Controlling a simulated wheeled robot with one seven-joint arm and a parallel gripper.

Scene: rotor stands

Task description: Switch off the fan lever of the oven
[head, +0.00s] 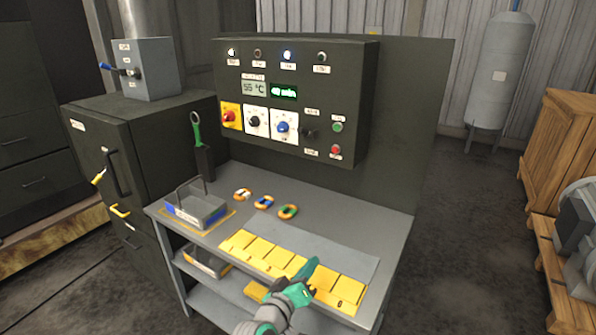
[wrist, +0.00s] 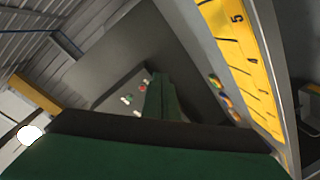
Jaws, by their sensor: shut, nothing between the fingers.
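The dark oven cabinet (head: 95,135) stands at the left in the head view. A grey box with small labels (head: 146,62) sits on top of it, under a duct. A lever with a blue tip (head: 105,66) sticks out to the left from this box; its label is too small to read. My green gripper (head: 314,264) is shut and empty over the yellow plates of the bench, far to the right of the lever. In the wrist view, the closed fingers (wrist: 161,92) point towards the control panel; the lever does not show there.
The control panel (head: 300,100) with knobs, lamps and buttons stands behind the bench (head: 225,250). A grey tray (head: 196,212), three coloured rings and a row of numbered yellow plates (head: 285,262) lie on the bench. Wooden crates (head: 560,140) stand at the right. Floor is clear between.

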